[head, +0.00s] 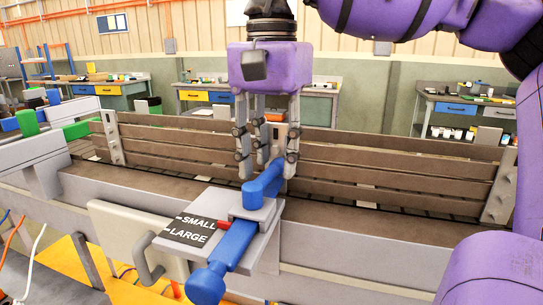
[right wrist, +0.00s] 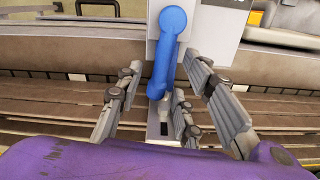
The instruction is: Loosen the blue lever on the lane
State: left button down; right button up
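The blue lever (head: 262,186) lies on top of a grey block on the lane's near rail, beside the black plate (head: 190,230) marked SMALL and LARGE. In the right wrist view the lever (right wrist: 168,55) runs lengthwise between my fingers, with its round end at the top. My right gripper (head: 267,168) points down over the lever's far end. Its fingers are open on both sides of it, with a gap visible on each side in the right wrist view (right wrist: 162,65). A second blue handle (head: 222,262) with a round knob sticks out toward me below the block. My left gripper is out of view.
The lane's brown side rails (head: 390,165) run across behind the lever. A grey bent handle on a pale panel (head: 130,235) sits at the left front. Green and blue parts (head: 28,122) stand at the far left. Workbenches (head: 465,108) stand at the back.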

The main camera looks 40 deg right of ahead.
aim_at(272, 167)
notch_tip(272, 167, up, 12)
jog(key=shift+f, duration=0.15)
dwell(0.6)
